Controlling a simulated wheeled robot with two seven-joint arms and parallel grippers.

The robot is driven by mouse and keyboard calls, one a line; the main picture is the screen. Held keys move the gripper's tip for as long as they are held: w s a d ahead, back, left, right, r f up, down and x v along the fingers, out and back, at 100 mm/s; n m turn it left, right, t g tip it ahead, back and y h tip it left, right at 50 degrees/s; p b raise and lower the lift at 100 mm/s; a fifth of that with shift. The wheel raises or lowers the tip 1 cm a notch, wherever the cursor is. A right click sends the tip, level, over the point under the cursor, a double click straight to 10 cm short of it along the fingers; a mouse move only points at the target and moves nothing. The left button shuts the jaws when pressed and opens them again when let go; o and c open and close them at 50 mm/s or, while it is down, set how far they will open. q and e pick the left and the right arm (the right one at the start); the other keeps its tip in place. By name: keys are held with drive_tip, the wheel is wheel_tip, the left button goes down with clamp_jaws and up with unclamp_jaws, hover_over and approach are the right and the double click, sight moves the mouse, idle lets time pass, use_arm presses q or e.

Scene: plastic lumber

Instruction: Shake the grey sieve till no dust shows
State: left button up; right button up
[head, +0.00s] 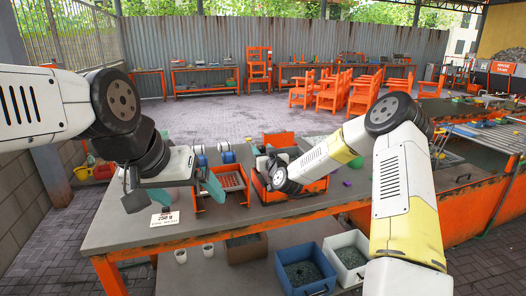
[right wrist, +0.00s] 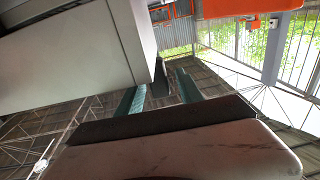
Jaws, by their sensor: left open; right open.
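I cannot clearly make out a grey sieve or its dust in either view. An orange-framed tray with a red grid (head: 231,181) stands on the grey workbench (head: 115,232). My left gripper (head: 176,191) is open and empty above the bench, left of this tray. In the head view my right forearm reaches over an orange box (head: 313,187), and hides part of it and most of the right gripper. The right wrist view shows the right gripper (right wrist: 160,95) open, its teal fingers apart with nothing visible between them.
A card marked 250 g (head: 165,219) stands at the bench's front left. Below the front edge are a brown crate (head: 246,251), a blue crate (head: 285,291) and a white crate (head: 372,243) with grey contents. Two white cups (head: 181,256) stand beside them. Orange chairs (head: 335,92) stand behind.

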clamp_jaws()
idle(1.3)
